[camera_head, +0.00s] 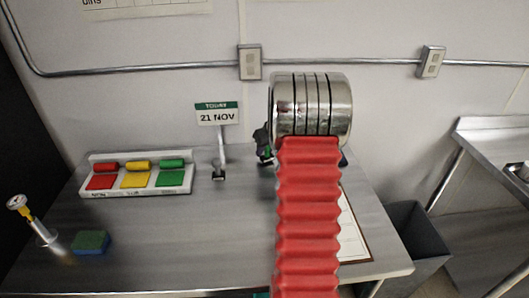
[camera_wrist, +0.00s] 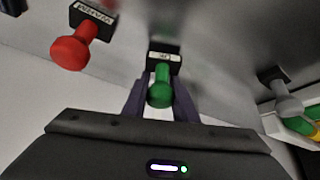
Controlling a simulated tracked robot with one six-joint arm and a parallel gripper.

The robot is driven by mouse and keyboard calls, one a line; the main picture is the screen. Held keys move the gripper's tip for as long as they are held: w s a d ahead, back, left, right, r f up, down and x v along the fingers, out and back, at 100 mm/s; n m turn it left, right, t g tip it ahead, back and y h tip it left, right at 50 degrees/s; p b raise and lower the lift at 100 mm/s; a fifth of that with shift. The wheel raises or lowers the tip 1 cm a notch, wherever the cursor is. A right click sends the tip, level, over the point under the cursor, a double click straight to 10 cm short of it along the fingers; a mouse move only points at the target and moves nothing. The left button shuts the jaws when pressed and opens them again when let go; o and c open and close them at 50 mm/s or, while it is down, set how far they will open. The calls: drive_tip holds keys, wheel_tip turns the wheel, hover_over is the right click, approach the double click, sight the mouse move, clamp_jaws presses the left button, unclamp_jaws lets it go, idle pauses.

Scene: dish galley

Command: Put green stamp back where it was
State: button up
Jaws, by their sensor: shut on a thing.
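The green stamp (camera_wrist: 160,90) has a round green handle and a dark base with a white label. In the wrist view my gripper (camera_wrist: 161,104) is shut on its handle, with one dark finger on each side. I cannot tell whether its base touches the counter. In the head view my own arm hides most of the gripper, and only a little green (camera_head: 268,153) shows beside it.
A red stamp (camera_wrist: 72,50) is left of the green one in the wrist view. On the counter (camera_head: 150,225) are a tray (camera_head: 135,192) of red, yellow and green pads, a date sign (camera_head: 217,116), a sponge (camera_head: 91,242) and a framed sheet (camera_head: 354,235). A bin (camera_head: 418,240) stands right.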

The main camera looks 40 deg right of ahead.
drive_tip(key=shift+f, duration=0.45)
drive_tip(key=o, duration=0.8)
drive_tip(key=shift+f, duration=0.1)
drive_tip(key=shift+o, duration=0.2)
drive_tip(key=v, duration=1.2)
